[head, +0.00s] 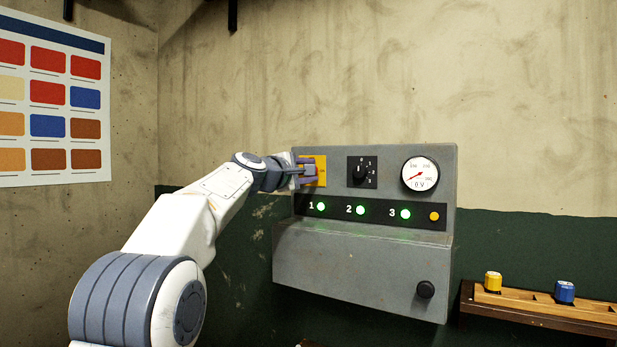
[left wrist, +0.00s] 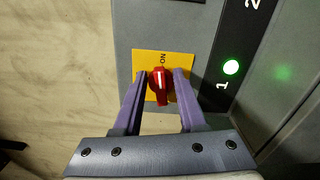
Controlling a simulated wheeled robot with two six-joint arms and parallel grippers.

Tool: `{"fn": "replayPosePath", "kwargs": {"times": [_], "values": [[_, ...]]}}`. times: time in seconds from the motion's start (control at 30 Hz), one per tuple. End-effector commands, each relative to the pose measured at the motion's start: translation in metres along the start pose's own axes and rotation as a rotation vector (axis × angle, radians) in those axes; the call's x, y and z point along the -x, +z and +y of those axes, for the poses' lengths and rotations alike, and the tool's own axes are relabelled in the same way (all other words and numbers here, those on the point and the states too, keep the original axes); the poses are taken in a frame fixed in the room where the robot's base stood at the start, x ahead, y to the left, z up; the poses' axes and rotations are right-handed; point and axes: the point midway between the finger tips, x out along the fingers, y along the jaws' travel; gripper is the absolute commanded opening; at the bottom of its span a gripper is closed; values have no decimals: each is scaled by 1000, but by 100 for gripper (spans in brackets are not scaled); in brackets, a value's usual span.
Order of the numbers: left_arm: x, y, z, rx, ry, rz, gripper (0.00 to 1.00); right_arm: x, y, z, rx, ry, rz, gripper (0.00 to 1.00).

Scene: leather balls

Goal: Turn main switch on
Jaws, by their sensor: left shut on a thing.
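The main switch is a red knob (left wrist: 159,84) on a yellow plate (head: 320,167) at the upper left of the grey control panel (head: 350,258). My left gripper (head: 306,172) is at the plate in the head view. In the left wrist view its two purple fingers (left wrist: 160,88) stand on either side of the red knob, shut on it. In the head view the gripper hides most of the knob. My right gripper is not in view.
The panel also has a black rotary selector (head: 360,172), a round gauge (head: 420,174) reading "0 V", green lamps numbered 1 to 3 (head: 360,210), an orange lamp (head: 434,216) and a black knob (head: 426,290). A wooden rack (head: 520,306) with yellow and blue pieces stands right.

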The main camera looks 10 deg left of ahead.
Motion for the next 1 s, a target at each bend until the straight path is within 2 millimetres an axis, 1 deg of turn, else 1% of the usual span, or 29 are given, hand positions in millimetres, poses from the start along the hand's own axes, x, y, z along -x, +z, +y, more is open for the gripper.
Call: {"fn": "replayPosePath", "kwargs": {"times": [0.03,0.1,0.4,0.93,0.97,1.0], "values": [[0,-1,-3,-31,-1,1,0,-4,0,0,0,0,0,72],[0,-1,-3,-71,-1,1,0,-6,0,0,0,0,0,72],[0,-1,-4,-176,-1,1,0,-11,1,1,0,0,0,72],[0,-1,-3,-197,-2,1,0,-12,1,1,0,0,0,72],[0,-1,-3,-197,-2,1,48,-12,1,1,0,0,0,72],[0,-1,-3,-197,-2,1,48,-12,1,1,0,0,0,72]]}}
